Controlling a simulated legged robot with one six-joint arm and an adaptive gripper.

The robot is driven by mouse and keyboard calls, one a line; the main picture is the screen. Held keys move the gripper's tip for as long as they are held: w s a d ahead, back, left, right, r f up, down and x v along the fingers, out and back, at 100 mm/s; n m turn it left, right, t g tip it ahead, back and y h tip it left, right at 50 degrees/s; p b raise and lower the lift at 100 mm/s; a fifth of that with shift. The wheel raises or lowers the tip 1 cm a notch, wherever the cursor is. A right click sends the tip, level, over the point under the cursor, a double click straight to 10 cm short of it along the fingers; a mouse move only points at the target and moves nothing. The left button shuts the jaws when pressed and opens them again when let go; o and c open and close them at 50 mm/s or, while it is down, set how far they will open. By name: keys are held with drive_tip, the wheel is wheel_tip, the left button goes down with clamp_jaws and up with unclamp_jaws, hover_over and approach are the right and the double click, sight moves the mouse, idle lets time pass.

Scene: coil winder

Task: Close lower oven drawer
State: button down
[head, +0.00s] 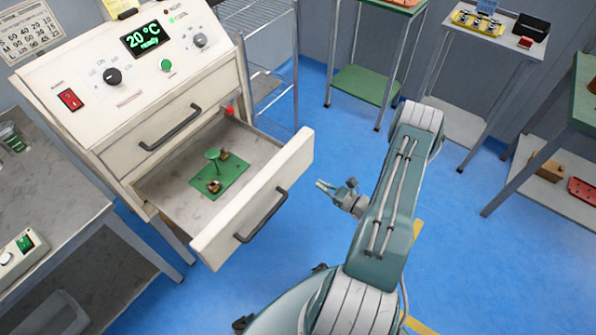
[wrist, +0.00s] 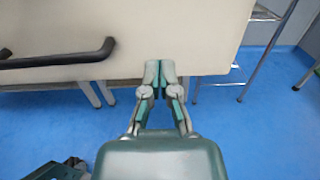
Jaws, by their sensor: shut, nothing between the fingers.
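The lower oven drawer (head: 255,205) is pulled out of the cream oven cabinet in the head view. Its front has a dark bar handle (head: 260,215). A green plate (head: 219,181) with small parts lies inside it. My gripper (head: 321,186) is just right of the drawer front in the head view. In the wrist view the shut, empty fingertips (wrist: 160,64) point at the pale drawer front (wrist: 190,35), to the right of its handle (wrist: 60,60). I cannot tell whether the fingertips touch the front.
The upper drawer (head: 160,125) is closed, below a control panel with a display reading 20 °C (head: 145,40). A grey bench (head: 50,180) stands left of the oven. A wire rack (head: 270,75) stands behind it. Blue floor (head: 310,240) is clear around the drawer.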

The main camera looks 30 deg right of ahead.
sight(291, 169)
drive_tip(key=x, duration=0.8)
drive_tip(key=shift+w+a, duration=0.3)
drive_tip(key=shift+a, duration=0.15)
drive_tip(key=shift+w, duration=0.4)
drive_tip(key=shift+a, duration=0.1)
drive_tip(key=shift+w, duration=0.1)
